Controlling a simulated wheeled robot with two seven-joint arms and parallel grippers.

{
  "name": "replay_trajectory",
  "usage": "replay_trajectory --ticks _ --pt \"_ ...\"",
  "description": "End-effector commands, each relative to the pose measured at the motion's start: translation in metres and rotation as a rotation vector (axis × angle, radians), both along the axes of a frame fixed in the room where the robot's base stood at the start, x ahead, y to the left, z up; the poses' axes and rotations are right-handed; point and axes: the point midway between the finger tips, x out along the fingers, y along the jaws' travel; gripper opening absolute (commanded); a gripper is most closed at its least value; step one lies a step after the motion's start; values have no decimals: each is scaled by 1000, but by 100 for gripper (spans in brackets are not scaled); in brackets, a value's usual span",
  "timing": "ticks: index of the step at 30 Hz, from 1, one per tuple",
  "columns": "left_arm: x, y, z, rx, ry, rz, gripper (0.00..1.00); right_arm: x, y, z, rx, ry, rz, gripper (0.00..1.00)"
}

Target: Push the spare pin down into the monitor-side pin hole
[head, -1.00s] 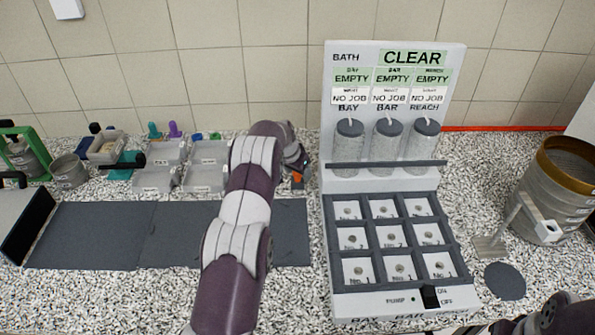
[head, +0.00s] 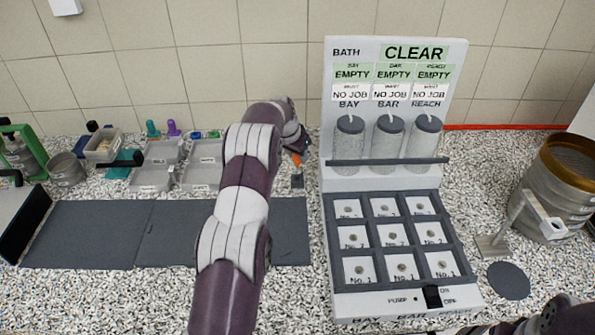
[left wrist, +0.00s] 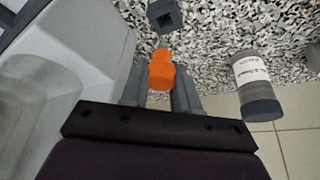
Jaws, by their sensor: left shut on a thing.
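An orange piece, which looks like the spare pin (left wrist: 162,72), is between the fingers of my left gripper (left wrist: 160,88) in the left wrist view. In the head view the orange piece (head: 296,159) shows just under my left wrist, left of the white bath stand. My left gripper is shut on it. A small dark grey block with a square opening (left wrist: 165,16) lies beyond the pin's tip; in the head view this block (head: 297,181) is just below the orange piece. They appear apart. I cannot pick out the monitor-side pin hole for certain. My right gripper is not in view.
The white bath stand (head: 340,187) with its numbered tray is close to the right of the gripper. Dark mats (head: 90,235) lie at left, with grey bins (head: 152,178) behind. A labelled, dark-capped cylinder (left wrist: 253,82) is at right in the wrist view. A large sieve pot (head: 555,190) stands far right.

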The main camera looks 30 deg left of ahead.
Motion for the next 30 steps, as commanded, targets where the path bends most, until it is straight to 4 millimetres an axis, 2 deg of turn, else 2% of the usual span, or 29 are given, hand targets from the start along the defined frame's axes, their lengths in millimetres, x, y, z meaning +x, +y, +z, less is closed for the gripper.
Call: replay_trajectory --ticks 3,9,30 --pt "1 0 23 1 -3 0 8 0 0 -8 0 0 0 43" --pt "0 0 47 0 0 1 8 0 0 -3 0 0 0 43" --pt "0 0 84 0 0 1 8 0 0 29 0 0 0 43"
